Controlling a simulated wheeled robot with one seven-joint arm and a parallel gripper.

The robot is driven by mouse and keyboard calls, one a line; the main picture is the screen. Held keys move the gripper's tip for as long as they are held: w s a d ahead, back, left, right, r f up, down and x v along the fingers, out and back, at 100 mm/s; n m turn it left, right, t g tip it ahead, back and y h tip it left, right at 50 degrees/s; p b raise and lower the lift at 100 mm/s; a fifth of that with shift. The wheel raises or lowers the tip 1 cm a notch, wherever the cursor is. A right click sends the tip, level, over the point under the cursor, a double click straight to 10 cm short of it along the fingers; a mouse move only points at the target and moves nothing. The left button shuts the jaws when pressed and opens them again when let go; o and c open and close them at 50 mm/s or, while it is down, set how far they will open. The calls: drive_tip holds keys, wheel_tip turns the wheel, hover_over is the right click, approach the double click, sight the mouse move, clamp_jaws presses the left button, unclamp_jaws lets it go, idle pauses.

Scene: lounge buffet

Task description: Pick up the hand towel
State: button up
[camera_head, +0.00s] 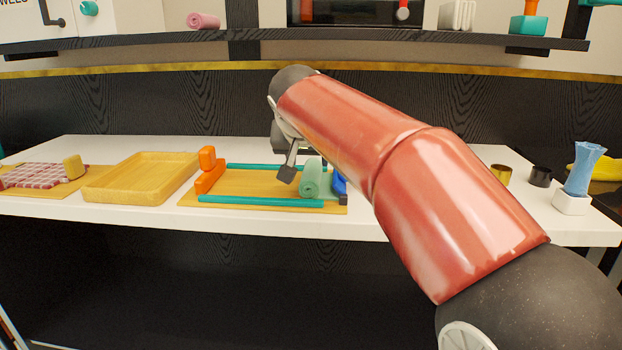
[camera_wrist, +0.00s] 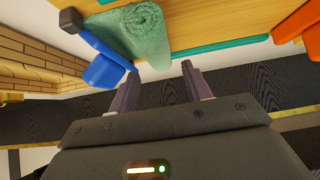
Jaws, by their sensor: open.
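A green rolled towel (camera_head: 311,180) lies on a wooden board (camera_head: 250,184) on the white counter, at the board's right part. It also shows in the wrist view (camera_wrist: 147,35), with its spiral end facing the camera. My gripper (camera_head: 288,173) is just left of the towel in the head view, partly hidden by my arm. In the wrist view my gripper (camera_wrist: 160,72) is open and empty, its fingertips pointing toward the towel, with a small gap visible between. A second rolled towel, pink (camera_head: 203,21), lies on the upper shelf.
Teal bars (camera_head: 262,201) edge the board. An orange piece (camera_head: 208,175) stands at its left, a blue piece (camera_wrist: 104,70) close beside the green towel. A yellow tray (camera_head: 140,180) is further left. Cups (camera_head: 540,176) and a blue vase (camera_head: 583,170) stand at right.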

sight(310, 169)
drive_tip(key=x, duration=0.6)
drive_tip(key=shift+s+d+f, duration=0.1)
drive_tip(key=shift+s+f, duration=0.25)
drive_tip(key=c, duration=0.6)
